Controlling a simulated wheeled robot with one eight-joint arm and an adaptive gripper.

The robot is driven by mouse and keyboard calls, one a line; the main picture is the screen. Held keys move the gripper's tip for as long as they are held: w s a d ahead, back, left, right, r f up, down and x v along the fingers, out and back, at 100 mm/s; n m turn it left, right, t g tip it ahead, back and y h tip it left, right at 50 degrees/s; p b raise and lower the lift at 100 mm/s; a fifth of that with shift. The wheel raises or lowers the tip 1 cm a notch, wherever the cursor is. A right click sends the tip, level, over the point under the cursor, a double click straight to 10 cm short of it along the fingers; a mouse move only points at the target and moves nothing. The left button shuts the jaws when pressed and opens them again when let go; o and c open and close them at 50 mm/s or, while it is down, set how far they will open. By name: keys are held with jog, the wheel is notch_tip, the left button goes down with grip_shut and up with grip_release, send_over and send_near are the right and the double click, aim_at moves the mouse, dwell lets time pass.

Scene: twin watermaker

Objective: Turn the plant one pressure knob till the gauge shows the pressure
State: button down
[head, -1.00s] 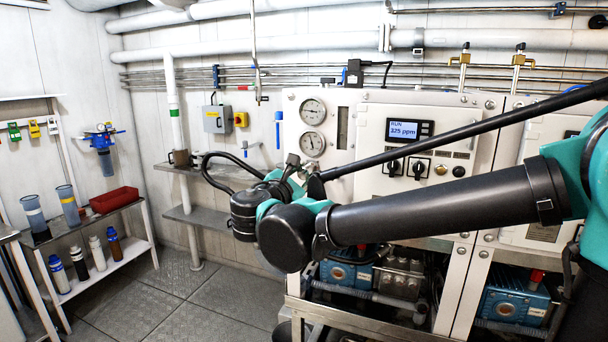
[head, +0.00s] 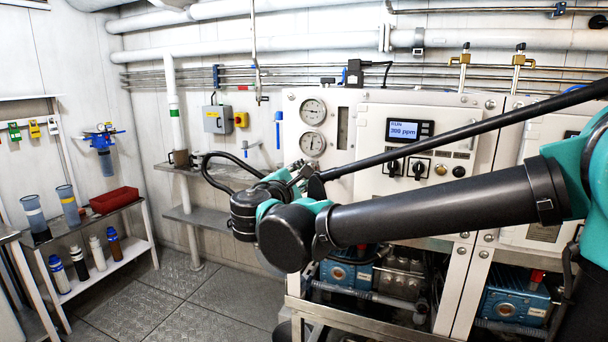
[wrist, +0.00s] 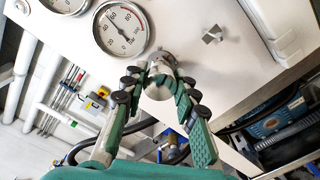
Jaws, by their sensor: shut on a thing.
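The plant one pressure knob (wrist: 159,88) is a pale metal knob on the white panel, in the middle of the wrist view. My gripper (wrist: 160,84) is shut on it, with a green finger with dark pads on each side. In the head view my gripper (head: 299,174) is at the panel's left part, and the knob cannot be made out behind it. The lower round gauge (head: 312,144) is just above my gripper. It also shows large in the wrist view (wrist: 122,28), its needle pointing to the upper left. An upper gauge (head: 313,111) sits above it.
A display (head: 403,130) on the panel reads about 300 ppm, with black selector switches (head: 394,168) below. In the wrist view a small metal fitting (wrist: 212,34) stands right of the knob. Blue pumps (head: 349,272) are under the panel. A shelf (head: 207,176) is left of my gripper.

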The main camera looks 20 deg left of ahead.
jog(key=c, duration=1.2)
grip_release()
jog(key=shift+o, duration=0.2)
jog(key=shift+s, duration=0.1)
jog(key=s, duration=1.1)
jog(key=shift+s+a, duration=0.4)
jog(key=shift+a, duration=0.05)
